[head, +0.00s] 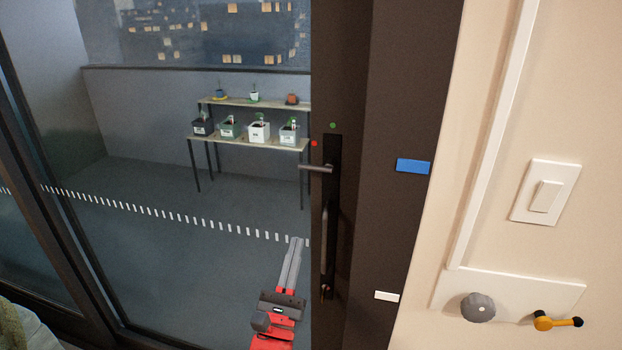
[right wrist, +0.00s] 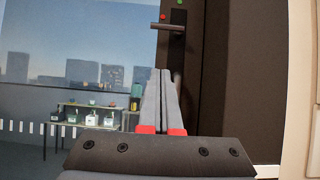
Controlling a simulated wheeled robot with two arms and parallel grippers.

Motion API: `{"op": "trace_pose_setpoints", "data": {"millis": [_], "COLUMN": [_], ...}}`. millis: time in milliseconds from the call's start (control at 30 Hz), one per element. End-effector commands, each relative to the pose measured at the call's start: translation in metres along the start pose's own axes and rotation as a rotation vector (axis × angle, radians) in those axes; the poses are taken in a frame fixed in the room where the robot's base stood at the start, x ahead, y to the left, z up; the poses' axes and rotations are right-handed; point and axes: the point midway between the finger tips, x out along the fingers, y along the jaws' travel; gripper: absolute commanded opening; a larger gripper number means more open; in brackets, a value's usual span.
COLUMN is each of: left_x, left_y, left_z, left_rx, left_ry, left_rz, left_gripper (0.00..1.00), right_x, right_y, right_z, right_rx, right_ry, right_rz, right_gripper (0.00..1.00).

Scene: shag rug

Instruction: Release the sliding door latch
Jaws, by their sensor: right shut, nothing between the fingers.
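The sliding door's dark frame (head: 380,100) carries a black latch plate with a lever handle (head: 317,168) that points left. A red dot (head: 314,143) and a green dot (head: 333,125) sit near the lever. A vertical pull handle (head: 328,250) is below it. My right gripper (head: 296,240) is shut and empty, below and left of the lever, apart from it in the head view. In the right wrist view the shut fingertips (right wrist: 164,72) point up toward the lever (right wrist: 168,26), which is above them. My left gripper is not in view.
Behind the glass, a plant shelf (head: 250,142) holds several pots. On the right wall are a light switch (head: 546,195), a grey knob (head: 478,307) and a yellow-black item (head: 556,322) on hooks. Blue (head: 413,166) and white (head: 387,296) tags are on the frame.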

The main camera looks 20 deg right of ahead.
Motion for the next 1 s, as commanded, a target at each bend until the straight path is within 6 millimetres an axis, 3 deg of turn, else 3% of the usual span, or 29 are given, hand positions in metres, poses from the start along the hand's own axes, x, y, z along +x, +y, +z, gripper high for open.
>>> {"op": "trace_pose_setpoints", "data": {"millis": [333,467,933,1000], "left_x": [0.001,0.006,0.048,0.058], "left_y": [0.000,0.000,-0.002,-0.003], "left_z": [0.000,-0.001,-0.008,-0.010], "left_rx": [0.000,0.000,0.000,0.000], "left_ry": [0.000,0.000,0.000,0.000], "left_rz": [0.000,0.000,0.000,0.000], "left_gripper": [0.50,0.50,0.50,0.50], "right_x": [0.001,0.012,0.107,0.115], "right_y": [0.000,0.000,-0.001,0.000], "right_z": [0.000,0.002,0.004,0.015], "right_rx": [0.007,0.006,0.002,0.005], "right_ry": [0.000,-0.001,-0.002,-0.001], "right_rz": [0.001,-0.001,-0.001,0.001], "right_gripper": [0.00,0.00,0.00,0.00]}}
